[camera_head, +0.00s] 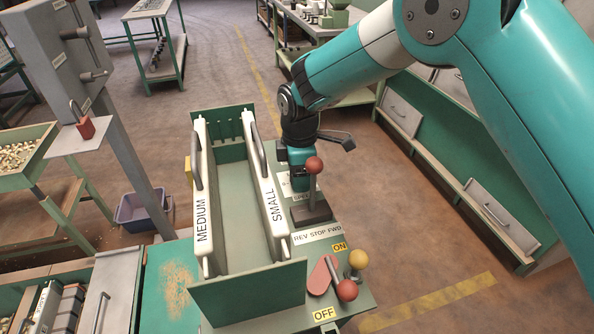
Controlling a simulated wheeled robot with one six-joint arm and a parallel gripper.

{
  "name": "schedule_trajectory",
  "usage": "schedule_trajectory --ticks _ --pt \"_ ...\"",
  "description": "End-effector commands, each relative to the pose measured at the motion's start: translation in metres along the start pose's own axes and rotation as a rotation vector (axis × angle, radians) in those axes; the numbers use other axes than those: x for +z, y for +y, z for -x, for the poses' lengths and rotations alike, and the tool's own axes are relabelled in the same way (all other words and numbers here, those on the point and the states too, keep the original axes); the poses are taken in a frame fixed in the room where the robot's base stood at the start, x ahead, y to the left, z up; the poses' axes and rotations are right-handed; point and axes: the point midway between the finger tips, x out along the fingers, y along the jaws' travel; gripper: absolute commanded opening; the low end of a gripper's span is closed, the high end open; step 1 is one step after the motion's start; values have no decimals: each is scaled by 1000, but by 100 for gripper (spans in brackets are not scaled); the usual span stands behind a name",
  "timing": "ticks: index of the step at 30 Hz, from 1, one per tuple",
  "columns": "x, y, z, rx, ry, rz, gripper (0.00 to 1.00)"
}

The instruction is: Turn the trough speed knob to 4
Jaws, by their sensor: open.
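My gripper (299,184) points down at the right side of the trough machine, just behind the red-ball lever (314,166). Its jaws are open, but the fingertips are mostly hidden by the lever and the wrist. No speed knob can be made out; the spot under my gripper is covered. A pale label plate (301,210) shows partly beside the lever base. The trough (238,190) has two white rails marked MEDIUM and SMALL.
A REV STOP FWD label (317,233) lies before the lever. A red handle (346,290) and a yellow knob (358,259) stand near ON and OFF labels at the front right. A grey post (122,140) stands left. Floor to the right is clear.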

Motion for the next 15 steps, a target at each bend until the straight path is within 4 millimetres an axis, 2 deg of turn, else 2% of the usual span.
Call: schedule_trajectory --ticks 7,8,14,15 --pt "0 0 -1 0 0 0 65" --pt "0 0 -1 0 0 0 62" --pt "0 0 -1 -1 0 0 16" --pt "0 0 -1 -1 0 0 15"
